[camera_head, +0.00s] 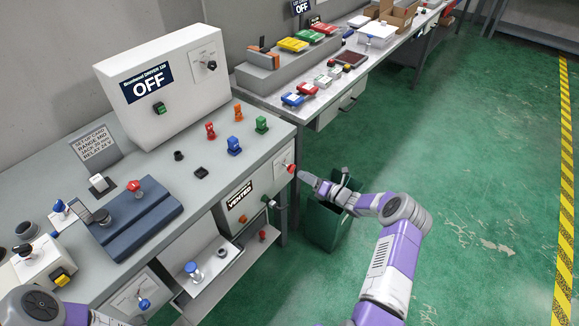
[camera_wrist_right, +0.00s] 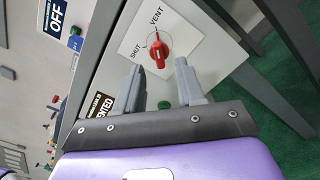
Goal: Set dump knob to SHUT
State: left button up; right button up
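The dump knob (camera_head: 291,168) is a red knob on a white plate at the right end of the grey bench's front. In the right wrist view the knob (camera_wrist_right: 160,50) has VENT printed above it and SHUT to its left; its handle points up towards VENT. A sign (camera_head: 240,194) beside it reads VENTED. My right gripper (camera_wrist_right: 161,76) is open, with its two fingers apart in front of the knob and nothing between them. It also shows close to the knob in the head view (camera_head: 304,178). My left gripper is out of view.
A green bin (camera_head: 323,228) stands on the floor below my right forearm. A grey machine box (camera_head: 170,85) with an OFF display stands on the bench. Several coloured plugs stand on the bench top. The green floor on the right is clear.

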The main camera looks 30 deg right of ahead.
aim_at(292, 167)
jog(key=b+x, duration=0.1)
jog(key=x, duration=0.6)
jog(key=shift+s+a, duration=0.1)
jog(key=c, duration=0.7)
